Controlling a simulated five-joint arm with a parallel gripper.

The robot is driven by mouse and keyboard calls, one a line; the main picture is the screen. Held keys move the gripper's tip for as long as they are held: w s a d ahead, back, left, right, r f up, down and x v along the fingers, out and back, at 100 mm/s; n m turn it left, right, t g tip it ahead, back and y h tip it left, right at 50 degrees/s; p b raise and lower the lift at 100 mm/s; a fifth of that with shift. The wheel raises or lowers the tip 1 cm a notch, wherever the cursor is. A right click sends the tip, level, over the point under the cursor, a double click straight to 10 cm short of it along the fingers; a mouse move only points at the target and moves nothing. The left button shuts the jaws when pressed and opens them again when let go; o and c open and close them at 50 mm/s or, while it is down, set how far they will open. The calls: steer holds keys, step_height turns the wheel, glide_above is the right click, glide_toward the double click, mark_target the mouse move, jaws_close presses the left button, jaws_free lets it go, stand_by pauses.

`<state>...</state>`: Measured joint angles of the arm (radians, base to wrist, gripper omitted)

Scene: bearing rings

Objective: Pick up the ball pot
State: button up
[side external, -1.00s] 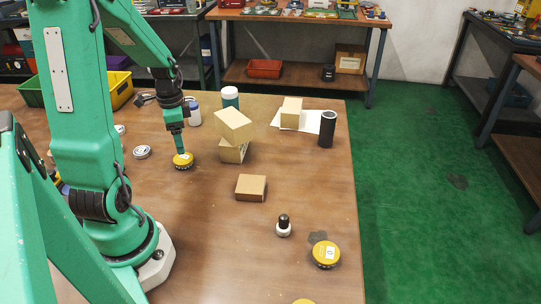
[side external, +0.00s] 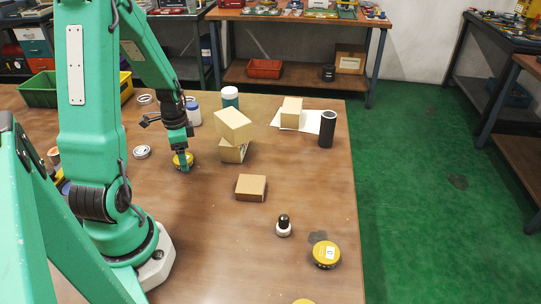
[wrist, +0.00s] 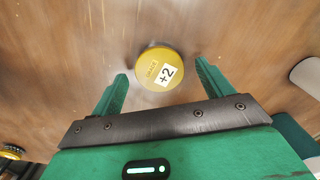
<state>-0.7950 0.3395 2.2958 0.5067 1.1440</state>
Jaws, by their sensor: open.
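A round pot with a yellow lid (side external: 178,161) stands upright on the wooden table, partly hidden by my gripper in the side view. In the wrist view the same pot (wrist: 152,58) shows its yellow top with a white label reading "+2". My gripper (wrist: 161,70) is open, with one green finger to each side of the pot and clear gaps between. The pot appears just beyond the fingertips, and nothing is held. In the side view my gripper (side external: 185,164) points down at the pot; contact cannot be told.
Another yellow-lidded pot (side external: 326,255) stands near the front right edge, beside a black-and-white stamp-like item (side external: 283,226). Cardboard boxes (side external: 234,127) are stacked right of my gripper, with a flat box (side external: 251,187) nearer. A white ring (side external: 142,152) lies to the left.

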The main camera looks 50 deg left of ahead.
steer(key=shift+f, duration=0.3)
steer(key=c, duration=1.1)
steer(key=shift+c, duration=0.2)
steer(key=shift+r, duration=0.15)
steer(key=shift+r, duration=1.05)
step_height(320, 180, up, 2)
steer(key=w+d+r, duration=0.3)
steer(key=d+r, duration=0.3)
steer(key=d, duration=0.5)
steer(key=shift+d+r, duration=0.15)
steer(key=shift+r, duration=0.2)
